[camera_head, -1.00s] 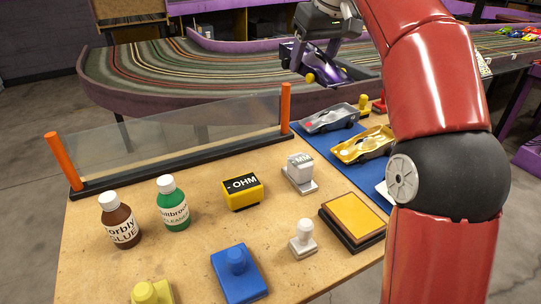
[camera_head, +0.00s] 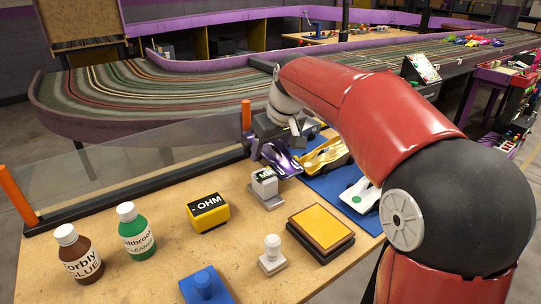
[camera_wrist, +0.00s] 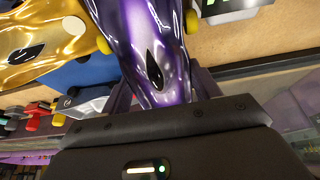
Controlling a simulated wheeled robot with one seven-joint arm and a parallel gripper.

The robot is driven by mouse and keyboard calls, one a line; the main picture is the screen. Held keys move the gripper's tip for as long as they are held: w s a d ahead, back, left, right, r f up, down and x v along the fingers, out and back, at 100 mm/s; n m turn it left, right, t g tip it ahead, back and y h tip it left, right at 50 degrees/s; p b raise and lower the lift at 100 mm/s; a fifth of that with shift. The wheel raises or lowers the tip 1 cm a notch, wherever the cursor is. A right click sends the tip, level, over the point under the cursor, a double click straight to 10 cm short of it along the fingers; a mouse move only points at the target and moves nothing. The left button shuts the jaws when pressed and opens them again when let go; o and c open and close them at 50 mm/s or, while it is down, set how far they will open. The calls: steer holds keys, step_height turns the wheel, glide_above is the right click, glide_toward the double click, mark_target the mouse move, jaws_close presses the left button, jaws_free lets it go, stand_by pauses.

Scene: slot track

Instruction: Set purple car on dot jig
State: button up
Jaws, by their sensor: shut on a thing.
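The purple car (camera_head: 281,158) is in my gripper (camera_head: 272,135), by the left edge of the blue mat on the table. In the wrist view the car (camera_wrist: 150,45) lies between the dark fingers (camera_wrist: 160,92), its nose pointing away from the palm. I cannot tell whether its underside touches anything. The gold car also shows beside the purple one in the wrist view (camera_wrist: 35,35). I cannot pick out the dot jig; my gripper and arm hide part of the mat.
A yellow block (camera_head: 208,212), an orange pad (camera_head: 321,230), a white stamp (camera_head: 272,254) and two bottles (camera_head: 135,230) stand nearer. A clear screen (camera_head: 120,170) edges the table's back.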

steer(key=shift+f, duration=1.15)
steer(key=shift+f, duration=0.1)
steer(key=o, duration=1.1)
